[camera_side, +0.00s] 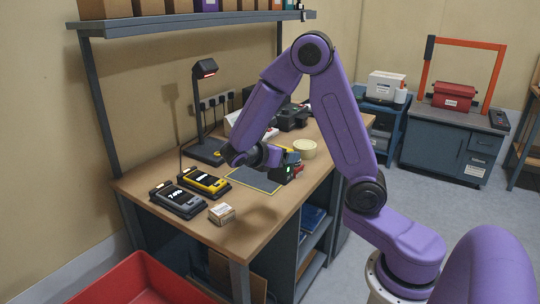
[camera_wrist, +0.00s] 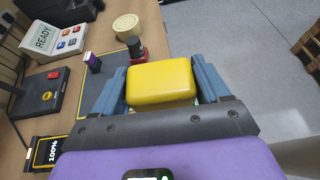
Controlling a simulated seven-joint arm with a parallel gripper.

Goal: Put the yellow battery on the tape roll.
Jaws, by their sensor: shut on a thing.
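The yellow battery (camera_wrist: 161,82) is between the two blue fingers of my gripper (camera_wrist: 161,88) in the wrist view. My gripper is shut on it. In the side view my gripper (camera_side: 287,158) is over the far right part of the dark mat, near the table's right edge, and the battery is mostly hidden there. The cream tape roll (camera_side: 305,149) lies flat on the table just beyond my gripper. It also shows in the wrist view (camera_wrist: 127,26), ahead of the battery and apart from it, with a clear top.
A dark and red item (camera_wrist: 135,47) stands between my gripper and the tape roll. A small purple-and-black battery (camera_wrist: 92,62) stands on the dark mat (camera_side: 252,180).

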